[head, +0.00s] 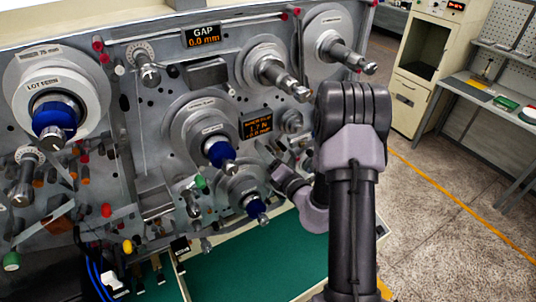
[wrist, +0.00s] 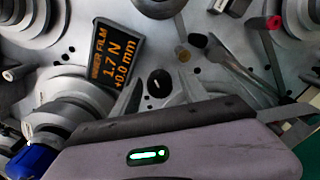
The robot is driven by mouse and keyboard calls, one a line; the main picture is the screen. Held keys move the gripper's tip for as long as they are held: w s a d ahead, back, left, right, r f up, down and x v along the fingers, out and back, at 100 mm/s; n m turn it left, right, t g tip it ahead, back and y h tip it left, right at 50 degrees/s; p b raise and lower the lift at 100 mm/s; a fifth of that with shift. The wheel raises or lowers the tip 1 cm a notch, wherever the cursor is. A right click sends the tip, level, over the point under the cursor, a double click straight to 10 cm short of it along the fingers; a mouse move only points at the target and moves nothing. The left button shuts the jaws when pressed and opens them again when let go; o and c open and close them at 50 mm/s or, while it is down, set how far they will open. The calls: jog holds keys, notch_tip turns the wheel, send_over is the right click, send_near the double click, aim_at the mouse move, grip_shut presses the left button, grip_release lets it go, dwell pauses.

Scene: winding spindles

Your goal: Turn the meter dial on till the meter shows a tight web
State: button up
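The meter (head: 257,125) is a small dark display with orange digits on the machine's face. In the wrist view the meter (wrist: 108,65) reads 1.7 N and +0.0 mm. A small round black knob with a pale mark (wrist: 159,83), which looks like the dial, sits just right of the meter in the wrist view. It cannot be made out in the head view. My gripper (head: 272,160) is close to the panel, just below the meter. Its pale purple body fills the bottom of the wrist view.
Spindles and rollers jut out around my gripper, including a blue-collared spindle (head: 220,150) to its left and a lower one (head: 255,205). A gap display (head: 204,38) reads 0.0 mm. A cabinet (head: 425,65) and workbench (head: 480,95) stand right, beyond open floor.

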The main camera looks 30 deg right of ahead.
jog(key=s+p, duration=0.4)
jog(key=s, duration=1.3)
jog(key=shift+s+d, duration=0.25)
jog(key=shift+w, duration=0.15)
